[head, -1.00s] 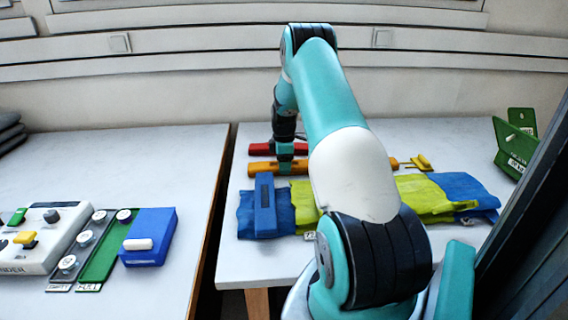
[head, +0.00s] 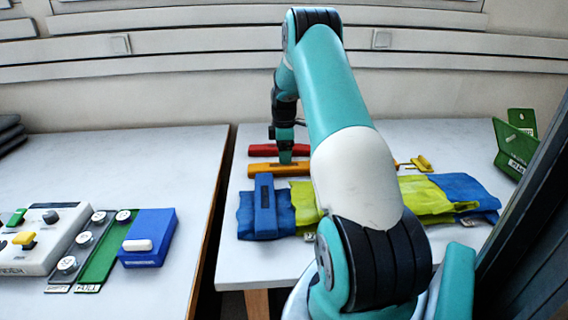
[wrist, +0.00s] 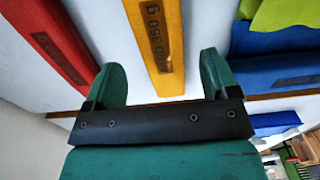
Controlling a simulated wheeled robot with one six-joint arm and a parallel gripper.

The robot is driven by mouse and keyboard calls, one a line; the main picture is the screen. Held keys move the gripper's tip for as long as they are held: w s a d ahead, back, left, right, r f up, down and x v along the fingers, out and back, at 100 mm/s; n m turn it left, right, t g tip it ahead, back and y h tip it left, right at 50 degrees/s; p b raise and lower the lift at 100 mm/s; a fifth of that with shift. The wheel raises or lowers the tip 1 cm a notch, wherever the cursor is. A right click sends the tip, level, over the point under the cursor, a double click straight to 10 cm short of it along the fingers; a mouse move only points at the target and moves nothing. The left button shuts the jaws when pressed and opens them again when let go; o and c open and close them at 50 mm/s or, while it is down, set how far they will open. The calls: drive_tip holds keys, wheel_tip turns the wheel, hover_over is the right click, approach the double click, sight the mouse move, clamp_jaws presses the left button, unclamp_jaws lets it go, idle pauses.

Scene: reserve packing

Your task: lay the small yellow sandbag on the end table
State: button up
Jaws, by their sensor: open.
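In the head view, a yellow-green fabric bag (head: 428,198) lies on the right-hand table (head: 262,262). More yellow-green fabric (head: 302,203) shows left of my arm; the arm hides what lies between, so I cannot tell whether they are one bag. My gripper (head: 285,155) is above the table's left part, near an orange-yellow bar (head: 262,170). In the wrist view the gripper (wrist: 160,65) has its green fingers wide apart with nothing between them. The orange-yellow bar (wrist: 158,40) is beyond them, and yellow-green fabric (wrist: 285,15) shows at top right.
A red bar (head: 262,150) lies behind the orange-yellow one. A blue bar (head: 265,208) rests on blue fabric (head: 285,212); more blue fabric (head: 468,190) lies at right. A green holder (head: 515,150) stands far right. The left table (head: 130,165) has devices in front and bare space behind.

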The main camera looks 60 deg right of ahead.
wheel_tip(320, 180, up, 7)
drive_tip(key=w+a+r, duration=0.1)
drive_tip(key=a+r, duration=0.2)
drive_tip(key=a, duration=0.7)
drive_tip(key=w+a+r+t+y, duration=0.1)
drive_tip(key=a+r, duration=0.2)
drive_tip(key=a, duration=0.7)
drive_tip(key=a+r, duration=0.3)
drive_tip(key=a, duration=0.7)
drive_tip(key=s+a+r+y, duration=0.1)
drive_tip(key=s+a, duration=0.3)
drive_tip(key=a, duration=0.3)
drive_tip(key=s+a+r+y, duration=0.1)
drive_tip(key=s+a, duration=0.3)
drive_tip(key=a, duration=0.3)
drive_tip(key=s+a+g+y, duration=0.1)
drive_tip(key=s+a, duration=0.8)
drive_tip(key=s, duration=0.6)
drive_tip(key=shift+a+f+m, duration=0.15)
drive_tip(key=shift+f+m, duration=0.2)
drive_tip(key=shift+m, duration=0.05)
drive_tip(key=shift+c, duration=0.2)
